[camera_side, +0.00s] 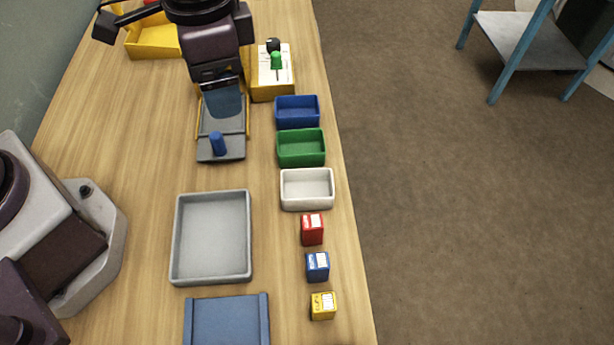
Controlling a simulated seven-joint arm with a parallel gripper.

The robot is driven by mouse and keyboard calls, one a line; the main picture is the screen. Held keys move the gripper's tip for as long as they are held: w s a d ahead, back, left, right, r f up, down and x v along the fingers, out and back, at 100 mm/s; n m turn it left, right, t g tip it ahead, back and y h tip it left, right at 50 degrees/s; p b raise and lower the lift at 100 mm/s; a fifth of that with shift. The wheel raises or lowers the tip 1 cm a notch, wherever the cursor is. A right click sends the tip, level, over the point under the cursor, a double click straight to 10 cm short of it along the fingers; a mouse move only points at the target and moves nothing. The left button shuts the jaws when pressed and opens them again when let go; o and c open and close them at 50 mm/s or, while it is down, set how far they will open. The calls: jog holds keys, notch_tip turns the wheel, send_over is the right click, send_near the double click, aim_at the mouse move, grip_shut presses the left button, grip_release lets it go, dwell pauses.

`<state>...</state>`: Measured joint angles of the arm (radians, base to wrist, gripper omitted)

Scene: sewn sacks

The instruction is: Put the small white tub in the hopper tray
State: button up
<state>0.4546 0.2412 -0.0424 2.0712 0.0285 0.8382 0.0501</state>
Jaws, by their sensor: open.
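The small white tub (307,189) stands empty and upright on the table, nearest in a column of three tubs. A shallow empty grey tray (212,275) lies to its left; I cannot tell for sure that it is the hopper tray. My gripper (221,84) is at the top of the view, above a grey fixture (221,152) with yellow sides and a blue knob. It is far from the white tub and holds nothing that I can see. Its fingertips are hard to make out.
A green tub (301,148) and a blue tub (297,111) stand behind the white one. Red (312,230), blue (317,267) and yellow (323,306) small boxes stand in front. A lever box (272,75), yellow bin (153,40) and blue tray (227,322) also show.

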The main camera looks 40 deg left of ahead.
jog(key=w+d+f+m, duration=0.2)
jog(key=d+f, duration=0.5)
jog(key=f, duration=0.1)
jog(key=m, duration=0.1)
send_over(307, 195)
jog(key=f, duration=0.6)
jog(key=shift+s+d+f, duration=0.1)
jog(key=shift+s+f, duration=0.1)
jog(key=shift+f, duration=0.1)
jog(key=f, duration=0.6)
jog(key=shift+w+f, duration=0.2)
jog(key=c, duration=0.7)
jog(key=shift+c, duration=0.2)
jog(key=shift+r, duration=0.1)
